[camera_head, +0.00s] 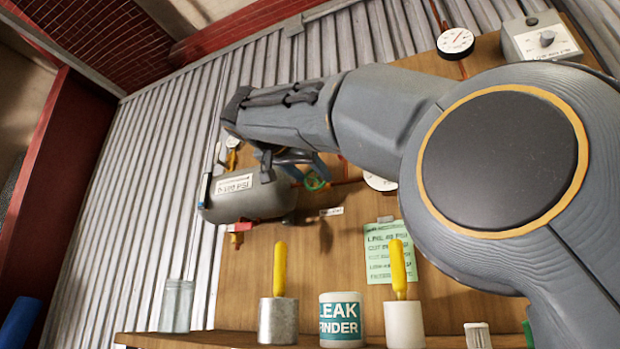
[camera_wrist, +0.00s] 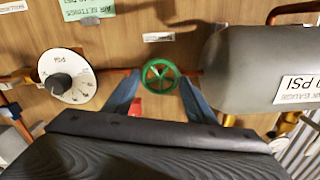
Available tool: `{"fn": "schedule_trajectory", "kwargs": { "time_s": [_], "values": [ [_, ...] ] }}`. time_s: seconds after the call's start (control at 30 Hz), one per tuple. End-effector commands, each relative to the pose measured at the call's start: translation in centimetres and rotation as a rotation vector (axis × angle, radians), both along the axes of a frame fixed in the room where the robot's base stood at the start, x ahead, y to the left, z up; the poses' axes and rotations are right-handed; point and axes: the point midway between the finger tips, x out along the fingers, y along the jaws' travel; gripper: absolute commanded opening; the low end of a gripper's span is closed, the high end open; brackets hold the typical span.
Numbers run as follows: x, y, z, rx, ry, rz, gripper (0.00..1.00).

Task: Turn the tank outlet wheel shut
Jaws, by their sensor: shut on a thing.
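The tank outlet wheel is a small green spoked handwheel (camera_wrist: 159,75) on a copper pipe beside the grey tank (camera_wrist: 243,60). In the wrist view my gripper (camera_wrist: 160,80) has one blue finger on each side of the wheel, shut on its rim. In the head view the wheel (camera_head: 315,183) shows just right of the tank (camera_head: 240,203), partly behind my gripper (camera_head: 312,172). The tank carries a PSI label. I cannot tell how far the wheel is turned.
Below the board, a shelf (camera_head: 215,339) holds a glass jar (camera_head: 176,306), a metal can (camera_head: 278,321), a leak finder can (camera_head: 342,320) and a white cup (camera_head: 404,325). A green note (camera_head: 385,252) hangs above.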

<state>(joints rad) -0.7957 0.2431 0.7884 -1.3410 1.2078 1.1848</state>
Motion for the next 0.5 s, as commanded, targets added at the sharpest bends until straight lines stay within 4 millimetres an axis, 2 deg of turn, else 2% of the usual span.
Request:
{"fn": "schedule_trajectory", "kwargs": {
  "time_s": [0.47, 0.5],
  "values": [
    [0.03, -0.02, -0.05, 0.016, -0.005, -0.001, 0.28],
    [0.03, -0.03, -0.05, 0.016, -0.005, -0.001, 0.52]
  ]
}}
